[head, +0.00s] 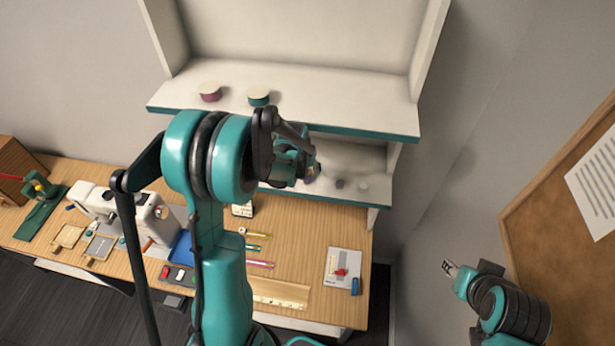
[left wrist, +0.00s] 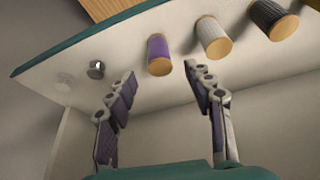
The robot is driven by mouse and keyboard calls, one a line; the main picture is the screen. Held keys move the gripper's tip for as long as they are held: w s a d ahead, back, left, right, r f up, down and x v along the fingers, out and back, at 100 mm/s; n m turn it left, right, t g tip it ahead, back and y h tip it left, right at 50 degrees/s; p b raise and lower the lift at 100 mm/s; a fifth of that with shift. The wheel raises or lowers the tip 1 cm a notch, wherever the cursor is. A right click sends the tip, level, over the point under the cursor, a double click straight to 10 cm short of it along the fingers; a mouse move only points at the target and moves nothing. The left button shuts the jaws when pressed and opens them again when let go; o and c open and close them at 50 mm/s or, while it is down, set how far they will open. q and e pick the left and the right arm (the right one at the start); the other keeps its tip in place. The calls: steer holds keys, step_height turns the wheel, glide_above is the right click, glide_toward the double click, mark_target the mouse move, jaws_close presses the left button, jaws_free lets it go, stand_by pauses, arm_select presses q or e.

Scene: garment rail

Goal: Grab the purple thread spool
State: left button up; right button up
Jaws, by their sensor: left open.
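The purple thread spool (left wrist: 158,55) has tan wooden ends and stands on the lower shelf, in a row with other spools. In the left wrist view, which looks inverted, it is ahead of my left gripper (left wrist: 160,80), roughly in line with the gap between the fingertips. The fingers are open, with purple pads, and nothing is between them. In the head view my left gripper (head: 309,171) reaches into the lower shelf and my arm hides most of the spools. My right gripper (head: 450,268) is at the lower right, away from the shelf, too small to read.
A white spool (left wrist: 213,38) and a black spool (left wrist: 272,20) stand to one side of the purple one, a small metal piece (left wrist: 96,69) on the other. The upper shelf (head: 330,103) overhangs closely. A sewing machine (head: 135,213) and tools occupy the table below.

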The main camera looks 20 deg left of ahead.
mark_target(307, 171)
arm_select(q)
steer(key=b+x, duration=0.1)
steer(key=x, duration=0.3)
steer(key=shift+a+f, duration=0.1)
steer(key=shift+f, duration=0.1)
steer(key=shift+r, duration=0.1)
steer(key=c, duration=1)
steer(key=shift+c, duration=0.2)
